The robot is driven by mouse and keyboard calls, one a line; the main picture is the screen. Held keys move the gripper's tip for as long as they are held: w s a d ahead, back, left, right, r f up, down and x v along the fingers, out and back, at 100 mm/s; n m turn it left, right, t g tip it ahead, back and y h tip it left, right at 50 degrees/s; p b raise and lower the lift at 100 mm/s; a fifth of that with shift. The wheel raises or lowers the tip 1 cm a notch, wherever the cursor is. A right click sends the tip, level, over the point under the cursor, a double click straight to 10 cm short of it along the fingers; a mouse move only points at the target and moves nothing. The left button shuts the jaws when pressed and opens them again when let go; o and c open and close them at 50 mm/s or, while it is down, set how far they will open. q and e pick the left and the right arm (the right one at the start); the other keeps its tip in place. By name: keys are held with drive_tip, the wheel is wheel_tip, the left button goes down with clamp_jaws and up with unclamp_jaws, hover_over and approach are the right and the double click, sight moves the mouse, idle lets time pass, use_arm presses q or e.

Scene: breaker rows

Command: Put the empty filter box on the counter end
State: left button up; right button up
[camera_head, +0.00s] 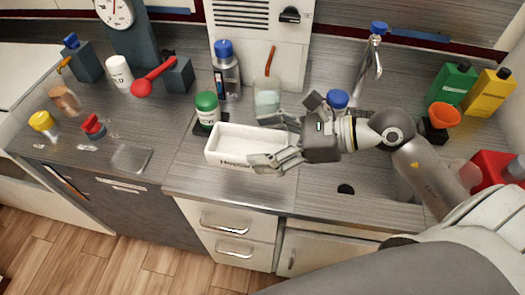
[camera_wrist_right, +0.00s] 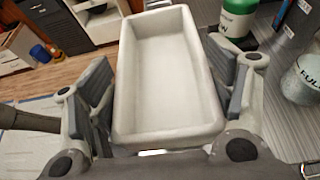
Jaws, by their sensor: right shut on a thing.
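My right gripper (camera_head: 277,141) is shut on the box, with one finger along each long side. The box looks upright and level. I cannot tell whether its underside touches the counter. My left gripper does not show in either view.
A green-capped jar (camera_head: 207,110), a blue-capped bottle (camera_head: 226,70) and a glass beaker (camera_head: 267,97) stand behind the box. Several items, including a yellow-capped jar (camera_head: 43,123), crowd the left part. Counter room is clear in front of the jar at left.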

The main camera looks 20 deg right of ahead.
sight(263, 145)
drive_tip(key=shift+w+d+f+p, duration=0.1)
drive_tip(key=shift+w+d+p, duration=0.15)
drive_tip(key=shift+w, duration=0.3)
drive_tip(key=shift+w+d+f+p, duration=0.1)
drive_tip(key=shift+w+p, duration=0.15)
drive_tip(key=shift+w, duration=0.3)
drive_tip(key=w+f, duration=0.2)
drive_tip(key=w+d+f, duration=0.1)
drive_tip(key=w+f, duration=0.1)
drive_tip(key=f, duration=0.1)
drive_tip(key=shift+d, duration=0.15)
drive_tip(key=shift+w+d+f, duration=0.2)
drive_tip(key=shift+w+f, duration=0.35)
drive_tip(key=shift+f, duration=0.2)
wheel_tip(263, 145, down, 2)
drive_tip(key=shift+f+p, duration=0.2)
drive_tip(key=shift+p, duration=0.45)
drive_tip(key=shift+s+f, duration=0.1)
drive_tip(key=shift+f, duration=0.15)
